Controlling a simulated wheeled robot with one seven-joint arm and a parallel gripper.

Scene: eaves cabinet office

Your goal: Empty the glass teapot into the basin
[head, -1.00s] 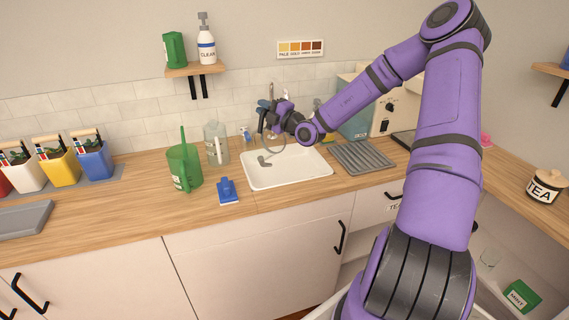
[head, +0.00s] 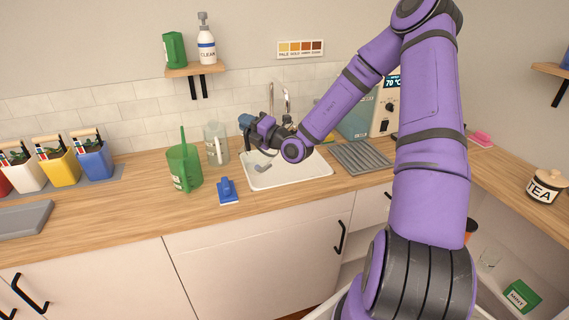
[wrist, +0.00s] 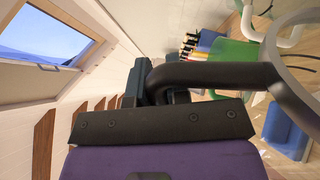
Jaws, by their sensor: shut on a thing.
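My gripper (head: 256,127) is above the left part of the white basin (head: 309,178) in the head view. In the wrist view it is shut on a dark curved handle (wrist: 215,76).
A grey ribbed drying rack (head: 361,157) lies to the right. The tap (head: 285,98) rises behind the basin.

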